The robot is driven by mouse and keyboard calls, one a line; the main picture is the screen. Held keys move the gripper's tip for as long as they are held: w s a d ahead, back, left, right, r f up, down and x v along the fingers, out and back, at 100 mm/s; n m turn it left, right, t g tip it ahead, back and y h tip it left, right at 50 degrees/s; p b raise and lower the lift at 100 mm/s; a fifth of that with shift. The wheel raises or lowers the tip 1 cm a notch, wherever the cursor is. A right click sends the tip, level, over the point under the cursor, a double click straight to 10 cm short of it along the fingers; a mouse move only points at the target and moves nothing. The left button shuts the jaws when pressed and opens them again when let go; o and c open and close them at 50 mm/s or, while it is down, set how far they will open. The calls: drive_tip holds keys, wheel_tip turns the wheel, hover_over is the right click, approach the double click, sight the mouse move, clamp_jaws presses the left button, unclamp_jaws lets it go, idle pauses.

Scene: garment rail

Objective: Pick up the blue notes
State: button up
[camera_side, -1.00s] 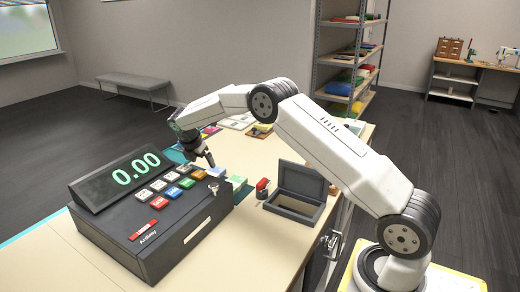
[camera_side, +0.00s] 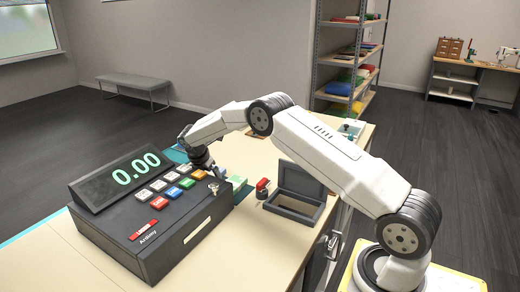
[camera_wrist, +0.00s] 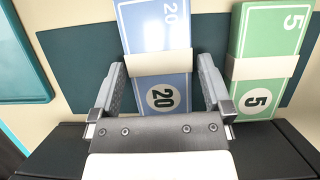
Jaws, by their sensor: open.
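The blue notes (camera_wrist: 157,55) are a banded stack marked 20, lying on a dark green mat (camera_wrist: 80,60) in the wrist view. My gripper (camera_wrist: 163,85) is open, with one finger on each side of the lower part of the stack. I cannot tell whether the fingers touch it. In the side view my gripper (camera_side: 210,166) is low behind the cash register and hides most of the blue notes. Green notes (camera_wrist: 262,45) marked 5, also banded, lie just right of the right finger; they show in the side view too (camera_side: 237,182).
The black cash register (camera_side: 165,215), reading 0.00, stands close in front of my gripper. To the right are a small red-topped item (camera_side: 262,187) and an open grey box (camera_side: 296,192). The front of the counter (camera_side: 240,245) is clear.

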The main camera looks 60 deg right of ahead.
sight(212, 173)
drive_tip(key=shift+f, duration=0.15)
idle(0.3)
drive_tip(key=c, duration=1)
drive_tip(key=shift+r, duration=0.2)
drive_tip(key=shift+r, duration=1.5)
drive_tip(key=shift+s+a+r, duration=0.6)
drive_tip(key=shift+s+r, duration=1)
drive_tip(key=shift+s, duration=0.65)
drive_tip(key=shift+s+a+r, duration=0.55)
drive_tip(key=shift+s+r, duration=1.1)
drive_tip(key=shift+s, duration=0.6)
drive_tip(key=shift+s+a+r, duration=0.6)
drive_tip(key=shift+s+r, duration=1)
drive_tip(key=shift+s, duration=0.65)
